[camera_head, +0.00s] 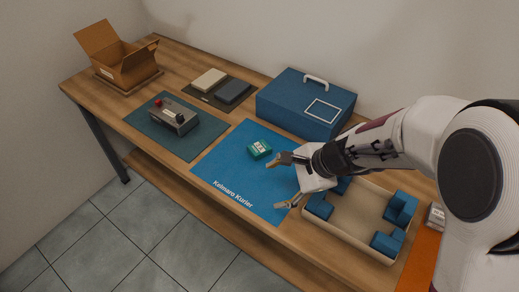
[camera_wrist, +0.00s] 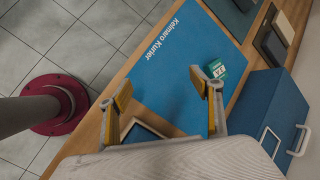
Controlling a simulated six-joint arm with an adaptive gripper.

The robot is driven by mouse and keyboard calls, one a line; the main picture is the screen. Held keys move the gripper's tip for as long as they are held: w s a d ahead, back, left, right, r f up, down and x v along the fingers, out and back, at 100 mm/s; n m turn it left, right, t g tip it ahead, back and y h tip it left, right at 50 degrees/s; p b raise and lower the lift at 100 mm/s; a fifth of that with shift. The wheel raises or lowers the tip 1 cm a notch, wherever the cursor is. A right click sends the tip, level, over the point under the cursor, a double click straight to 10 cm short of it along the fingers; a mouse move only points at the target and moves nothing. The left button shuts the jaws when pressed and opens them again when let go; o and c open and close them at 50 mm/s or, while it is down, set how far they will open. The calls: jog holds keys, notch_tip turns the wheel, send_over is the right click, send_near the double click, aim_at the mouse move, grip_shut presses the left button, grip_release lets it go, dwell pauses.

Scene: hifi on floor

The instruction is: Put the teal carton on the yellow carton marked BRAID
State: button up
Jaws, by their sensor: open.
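My gripper (camera_head: 279,183) is open and empty above the right part of the blue mat, apart from the carton. Its two spread fingers show in the wrist view (camera_wrist: 162,86). I see no yellow carton marked BRAID in either view. My arm hides part of the table's right side.
The blue mat (camera_head: 215,179) reads "Kelmaro Kurier". A beige tray (camera_head: 345,232) with several blue blocks stands right of it, an orange mat (camera_head: 417,265) beyond. A blue case (camera_head: 290,105) stands behind. A device (camera_head: 174,117) and an open cardboard box (camera_head: 130,66) are left.

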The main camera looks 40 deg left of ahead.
aim_at(260, 148)
jog(key=w+a+f+m, duration=0.1)
jog(key=a+f+m, duration=0.1)
jog(key=w+a+f+m+t, duration=0.1)
jog(key=w+a+m, duration=0.1)
jog(key=a, duration=0.1)
jog(key=w+a+f+m+y, duration=0.1)
jog(key=w+a+f+m, duration=0.1)
jog(key=a, duration=0.1)
jog(key=shift+f+m, duration=0.3)
jog(key=shift+m, duration=0.1)
jog(key=w+m, duration=0.1)
jog(key=w+a+m+t, duration=0.1)
jog(key=w+m, duration=0.1)
jog(key=shift+w+a+t, duration=0.3)
jog(key=shift+a, duration=0.05)
jog(key=w+m, duration=0.1)
jog(key=w+r+m, duration=0.1)
jog(key=w+m+t, duration=0.1)
jog(key=shift+w+a+r+m, duration=0.1)
jog(key=shift+a+r+m, duration=0.2)
jog(key=shift+a, duration=0.05)
jog(key=shift+w+d+m+t, duration=0.2)
jog(key=shift+w+m+t, duration=0.2)
jog(key=shift+m, duration=0.5)
jog(key=shift+f, duration=0.1)
jog(key=shift+x, duration=1.25)
jog(key=shift+a, duration=0.1)
